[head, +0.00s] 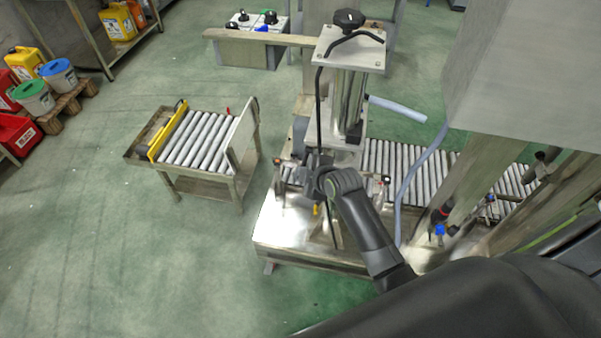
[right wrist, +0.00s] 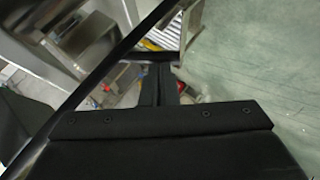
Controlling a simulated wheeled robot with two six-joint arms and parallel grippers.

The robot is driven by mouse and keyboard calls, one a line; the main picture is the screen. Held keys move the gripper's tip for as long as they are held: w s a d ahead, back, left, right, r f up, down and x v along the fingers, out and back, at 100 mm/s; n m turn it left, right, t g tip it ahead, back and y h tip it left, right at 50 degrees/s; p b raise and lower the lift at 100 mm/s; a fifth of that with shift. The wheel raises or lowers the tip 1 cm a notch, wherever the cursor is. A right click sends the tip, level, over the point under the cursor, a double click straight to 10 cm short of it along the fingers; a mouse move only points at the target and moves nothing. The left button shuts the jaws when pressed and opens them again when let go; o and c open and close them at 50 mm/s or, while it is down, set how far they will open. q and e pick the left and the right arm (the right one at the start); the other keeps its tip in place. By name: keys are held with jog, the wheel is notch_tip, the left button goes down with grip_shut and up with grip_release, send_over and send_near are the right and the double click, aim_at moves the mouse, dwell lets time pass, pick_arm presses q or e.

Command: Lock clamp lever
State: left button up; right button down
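My right arm comes in from the lower right in the head view, with its right gripper (head: 317,168) over the steel table, beside the long black rod (head: 319,110). In the right wrist view the two dark fingers of this gripper (right wrist: 157,82) lie close together, and I see nothing clearly held between them. The black rod (right wrist: 85,95) runs diagonally past their left side there. Small clamp-like fittings with red and dark ends stand left (head: 278,167) and right (head: 384,181) of the gripper; I cannot tell which part is the clamp lever. My left gripper is not in view.
The steel table (head: 285,228) carries a column with a top plate (head: 350,50) and black knob (head: 348,18). A roller conveyor (head: 415,165) runs right. A roller cart (head: 200,140) stands left. A blue-grey hose (head: 408,180) hangs at right. Open green floor lies left.

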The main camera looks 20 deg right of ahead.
notch_tip(320, 180, down, 5)
jog(key=w+d+n+t+h+b, duration=0.1)
jog(key=w+d+n+t+b, duration=0.1)
jog(key=b, duration=0.4)
jog(key=shift+w+t+b, duration=0.4)
jog(key=shift+w+t, duration=0.05)
jog(key=shift+t, duration=0.85)
jog(key=shift+f, duration=0.1)
